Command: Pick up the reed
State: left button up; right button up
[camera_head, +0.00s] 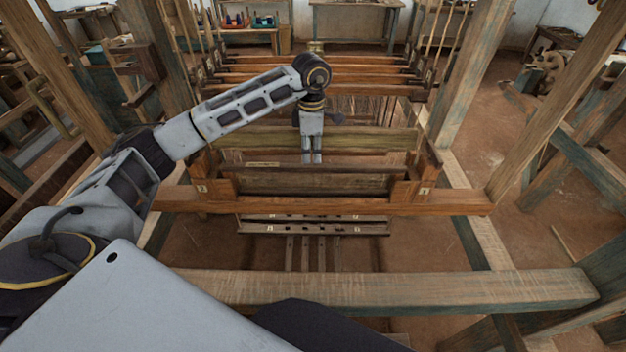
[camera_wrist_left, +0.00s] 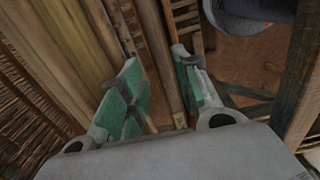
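The reed appears to be the long, thin dark piece (camera_head: 315,183) set lengthwise in the wooden frame across the middle of the loom. My left gripper (camera_head: 312,160) points down over the near side of the pale beam, just behind the reed. In the left wrist view my left gripper (camera_wrist_left: 155,56) has its two green-padded fingers apart, with narrow wooden strips (camera_wrist_left: 168,65) running between them. I cannot tell which strip is the reed or whether the fingers touch it. My right gripper is not in view.
A brown crossbar (camera_head: 440,203) runs below the reed, and a thick front beam (camera_head: 400,291) lies nearer me. Loom posts (camera_head: 475,65) stand on both sides. Slatted treadles (camera_head: 306,254) are below. Several dark bars (camera_head: 310,68) cross behind the gripper.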

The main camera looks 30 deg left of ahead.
aim_at(313, 165)
pick_arm(q)
jog(key=shift+f, duration=0.35)
jog(key=shift+f, duration=0.15)
jog(key=shift+s+d+f+p, duration=0.15)
jog(key=shift+f+p, duration=0.25)
jog(key=shift+f, duration=0.2)
jog(key=shift+w+d+f+p, duration=0.1)
jog(key=shift+f+p, duration=0.25)
jog(key=shift+f, duration=1.5)
grip_shut()
